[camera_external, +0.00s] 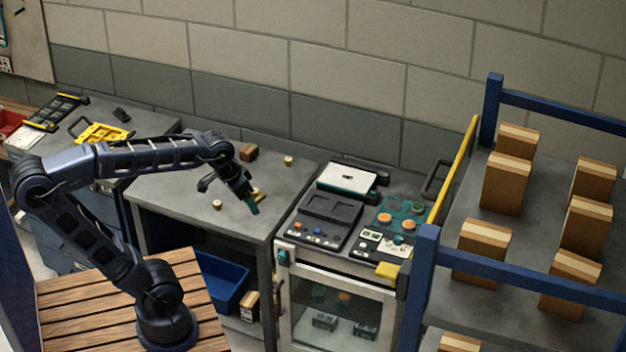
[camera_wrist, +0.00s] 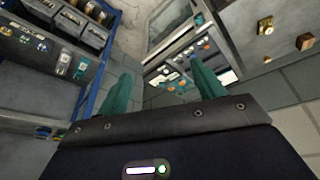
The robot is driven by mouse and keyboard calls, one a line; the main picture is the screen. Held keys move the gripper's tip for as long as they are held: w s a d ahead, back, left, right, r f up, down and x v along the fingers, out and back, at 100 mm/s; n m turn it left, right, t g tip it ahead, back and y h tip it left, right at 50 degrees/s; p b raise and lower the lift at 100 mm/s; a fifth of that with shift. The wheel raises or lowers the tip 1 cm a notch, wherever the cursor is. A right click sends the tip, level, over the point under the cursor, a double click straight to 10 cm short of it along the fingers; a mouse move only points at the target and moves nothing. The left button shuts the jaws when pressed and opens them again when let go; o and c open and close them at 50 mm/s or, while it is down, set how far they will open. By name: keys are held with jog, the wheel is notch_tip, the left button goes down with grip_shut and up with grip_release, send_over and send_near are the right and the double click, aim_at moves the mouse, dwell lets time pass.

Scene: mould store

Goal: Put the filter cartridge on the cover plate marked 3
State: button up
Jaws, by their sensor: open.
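My gripper (camera_external: 252,207), with teal fingers, hangs over the right part of the grey bench in the external view. In the wrist view its two fingers stand apart with nothing between them, so my gripper (camera_wrist: 161,70) is open and empty. A brown block (camera_external: 248,153) lies at the back of the bench, and small brass-coloured pieces (camera_external: 217,204) (camera_external: 288,160) lie around it. Another brass piece (camera_external: 260,195) is partly behind my gripper. I cannot tell which thing is the filter cartridge. No mark 3 is readable, so I cannot pick out the cover plate.
Right of the bench (camera_external: 180,188) stands a machine with a dark control panel (camera_external: 331,217), a white-topped unit (camera_external: 348,177) and a glass door. A blue-framed rack (camera_external: 428,270) with several cartons is at the right. A yellow holder (camera_external: 100,133) lies on the left cabinet.

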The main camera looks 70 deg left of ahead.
jog(key=s+d+f+m, duration=0.2)
jog(key=s+d+f, duration=0.1)
jog(key=s, duration=0.3)
jog(key=shift+d+m+t, duration=0.3)
jog(key=shift+d, duration=0.6)
